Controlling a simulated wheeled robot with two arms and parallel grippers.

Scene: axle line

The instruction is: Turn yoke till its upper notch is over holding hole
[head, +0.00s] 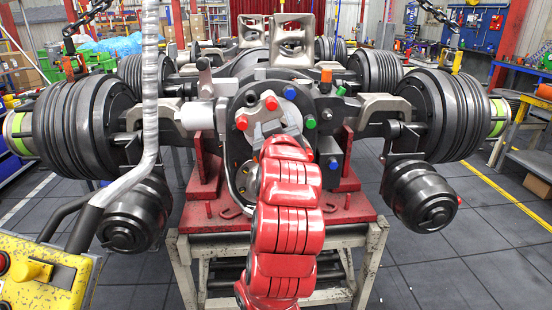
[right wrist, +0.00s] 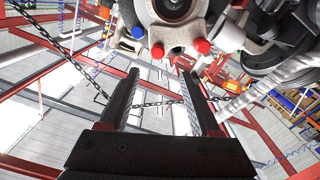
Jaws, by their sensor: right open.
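The pale grey yoke (head: 284,118) is at the centre of the axle's front housing in the head view, partly covered by my red right arm. In the right wrist view the yoke (right wrist: 174,34) is at the top edge, with its round centre cut off by the frame. Red and blue caps sit around it. My right gripper (right wrist: 162,76) is open and empty, its two dark fingers pointing towards the yoke and not touching it as far as I can see. I cannot make out the upper notch or the holding hole for certain. My left gripper is out of view.
The axle stands on a red fixture (head: 350,210) on a metal stand (head: 372,255). Brake drums (head: 80,115) and dark canisters (head: 425,195) flank it. A yellow control box (head: 45,270) with a grey bent pipe (head: 149,100) is at the left. The right-hand floor is clear.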

